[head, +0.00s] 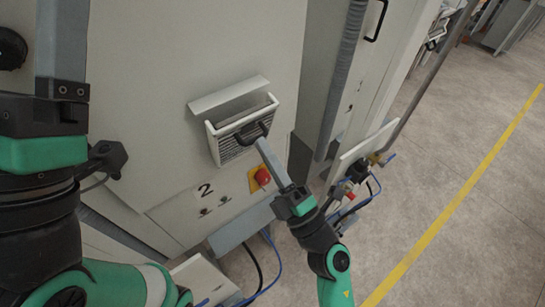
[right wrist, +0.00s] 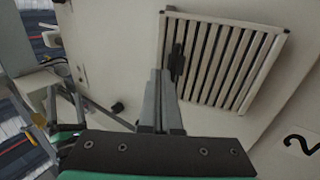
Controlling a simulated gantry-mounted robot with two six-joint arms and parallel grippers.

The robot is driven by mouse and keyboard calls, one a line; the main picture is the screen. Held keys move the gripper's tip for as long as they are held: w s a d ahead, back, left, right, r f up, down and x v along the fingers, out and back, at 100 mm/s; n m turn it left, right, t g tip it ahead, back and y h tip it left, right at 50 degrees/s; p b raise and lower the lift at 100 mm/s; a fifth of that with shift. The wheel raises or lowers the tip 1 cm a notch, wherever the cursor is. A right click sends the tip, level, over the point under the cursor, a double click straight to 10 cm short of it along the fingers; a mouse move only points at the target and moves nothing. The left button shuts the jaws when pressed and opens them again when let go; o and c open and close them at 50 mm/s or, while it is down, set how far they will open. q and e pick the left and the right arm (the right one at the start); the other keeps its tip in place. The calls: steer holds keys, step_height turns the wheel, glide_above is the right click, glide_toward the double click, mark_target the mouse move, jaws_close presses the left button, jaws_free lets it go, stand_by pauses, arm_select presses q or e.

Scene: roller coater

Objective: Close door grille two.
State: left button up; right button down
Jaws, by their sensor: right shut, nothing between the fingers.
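Door grille two is a white-framed slatted panel (head: 230,150) on the pale cabinet, above a "2" label (head: 205,190). It leans outward at its top, with a gap behind it under a white hood (head: 228,95). A dark handle (head: 252,131) is on its front. My right gripper (head: 264,146) is shut and empty, its tips at the handle; I cannot tell whether they touch. The right wrist view shows the shut fingers (right wrist: 160,76) beside the handle (right wrist: 176,60) and the slats (right wrist: 225,62). My left gripper (head: 62,40) is partly cut off at the upper left.
A red emergency button (head: 262,176) on a yellow plate is just below the grille. A ribbed grey hose (head: 342,75) runs down the cabinet to the right. Open floor with a yellow line (head: 455,218) lies at the right.

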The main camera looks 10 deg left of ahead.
mark_target(254, 131)
steer(key=shift+x, duration=2.15)
steer(key=shift+r, duration=0.1)
